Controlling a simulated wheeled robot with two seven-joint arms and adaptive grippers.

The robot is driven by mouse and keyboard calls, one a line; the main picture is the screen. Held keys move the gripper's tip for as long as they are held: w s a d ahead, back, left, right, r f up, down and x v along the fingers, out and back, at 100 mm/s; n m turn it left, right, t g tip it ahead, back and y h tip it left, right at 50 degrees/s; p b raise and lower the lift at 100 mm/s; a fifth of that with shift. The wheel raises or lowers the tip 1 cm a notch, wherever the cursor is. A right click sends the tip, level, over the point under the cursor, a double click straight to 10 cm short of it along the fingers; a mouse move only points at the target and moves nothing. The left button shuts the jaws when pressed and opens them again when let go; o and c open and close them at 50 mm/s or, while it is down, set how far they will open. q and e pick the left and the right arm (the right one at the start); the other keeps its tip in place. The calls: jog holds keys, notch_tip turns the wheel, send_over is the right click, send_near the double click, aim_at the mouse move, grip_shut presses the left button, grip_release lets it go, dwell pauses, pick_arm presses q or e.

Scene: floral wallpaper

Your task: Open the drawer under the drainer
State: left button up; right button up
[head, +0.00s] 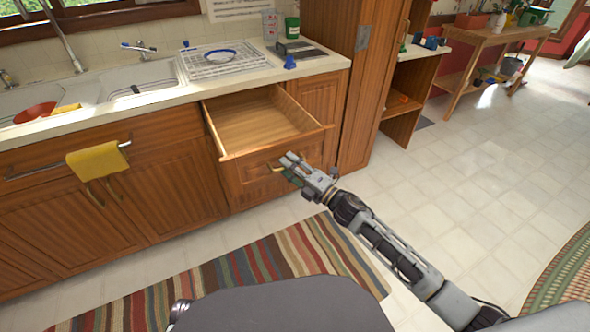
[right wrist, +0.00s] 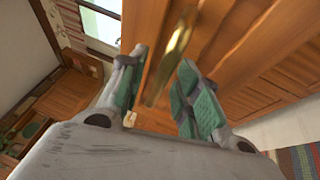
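The drainer (head: 195,66) is a white wire rack on the counter beside the sink, with a blue-rimmed item in it. Below it, a wooden drawer (head: 252,122) stands pulled well out, and its inside looks empty. My right gripper (head: 284,160) is in front of the drawer's front, close to a brass handle (head: 276,169). In the right wrist view the gripper (right wrist: 158,88) is open, its green-padded fingers apart. The brass handle (right wrist: 177,45) shows just beyond and between the fingertips; I cannot tell whether they touch it. My left gripper is not in view.
A yellow towel (head: 97,161) hangs on a bar left of the drawer. A tall wooden cabinet (head: 362,90) stands right of it. A striped rug (head: 250,265) lies on the floor in front. The tiled floor at right is clear.

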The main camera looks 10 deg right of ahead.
jog(key=shift+s+d, duration=0.1)
jog(key=shift+d, duration=0.05)
jog(key=v, duration=1.1)
jog(key=shift+s+d+f, duration=0.15)
jog(key=shift+s, duration=0.15)
dwell(0.4)
dwell(0.6)
